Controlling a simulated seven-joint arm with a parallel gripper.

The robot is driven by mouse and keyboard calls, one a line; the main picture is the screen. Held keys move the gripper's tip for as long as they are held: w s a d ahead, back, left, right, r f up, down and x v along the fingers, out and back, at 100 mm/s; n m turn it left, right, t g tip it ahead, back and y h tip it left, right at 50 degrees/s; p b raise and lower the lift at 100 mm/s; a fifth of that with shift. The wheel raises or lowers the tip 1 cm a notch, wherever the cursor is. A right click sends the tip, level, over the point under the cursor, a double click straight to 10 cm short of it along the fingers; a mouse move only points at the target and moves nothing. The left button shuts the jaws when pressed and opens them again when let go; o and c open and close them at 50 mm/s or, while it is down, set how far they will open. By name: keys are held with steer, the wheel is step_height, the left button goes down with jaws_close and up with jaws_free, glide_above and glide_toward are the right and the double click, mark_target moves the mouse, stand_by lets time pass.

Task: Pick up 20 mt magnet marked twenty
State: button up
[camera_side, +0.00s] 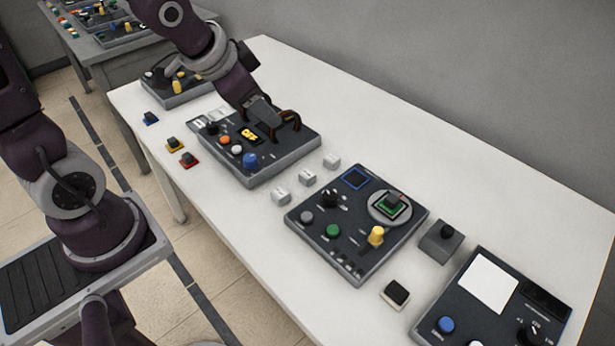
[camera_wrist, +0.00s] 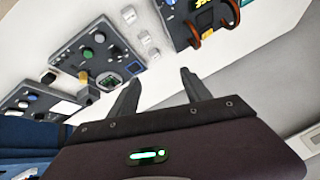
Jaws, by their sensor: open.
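Three small white blocks with dark marks stand on the white table between two dark panels: a near one (camera_side: 280,196), a middle one (camera_side: 307,177) and a far one (camera_side: 332,161). The marks are too small to read, so I cannot tell which is marked twenty. The blocks also show near the top of the wrist view: one (camera_wrist: 128,14), another (camera_wrist: 145,37) and a third (camera_wrist: 153,53). My gripper (camera_wrist: 157,76) is open and empty, its fingers wide apart. In the side view it is over the coil panel, apart from the blocks; its fingertips are hard to make out there.
The coil panel (camera_side: 248,172) has an orange lit display, knobs and copper-coloured coils. A second panel (camera_side: 349,262) has a round stage, green and yellow knobs. A black-topped block (camera_side: 396,293) and a grey box (camera_side: 440,242) stand nearby. Small blue, yellow and red pieces lie at the left edge.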

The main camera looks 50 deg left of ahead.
steer(key=w+f+m+h, duration=0.1)
steer(key=w+f+m, duration=0.1)
steer(key=w+f, duration=0.6)
steer(key=t+h, duration=0.2)
glide_toward(311, 171)
steer(key=w+d+r, duration=0.1)
steer(key=w+d, duration=0.1)
steer(key=f+t, duration=0.1)
steer(key=f+n, duration=0.1)
steer(key=f+t, duration=0.1)
steer(key=f, duration=0.1)
steer(key=shift+s+d+n+t+h, duration=0.25)
steer(key=shift+d+n+t+h, duration=0.05)
steer(key=shift+d, duration=0.1)
steer(key=s+a+n+t+y, duration=0.1)
steer(key=s+f+n+t, duration=0.1)
steer(key=n, duration=0.1)
steer(key=shift+s+a+f+y, duration=0.1)
steer(key=shift+a+f+y, duration=0.05)
steer(key=shift+a+y, duration=0.25)
steer(key=x, duration=0.7)
steer(key=shift+d, duration=0.1)
steer(key=shift+r, duration=0.25)
jaws_close()
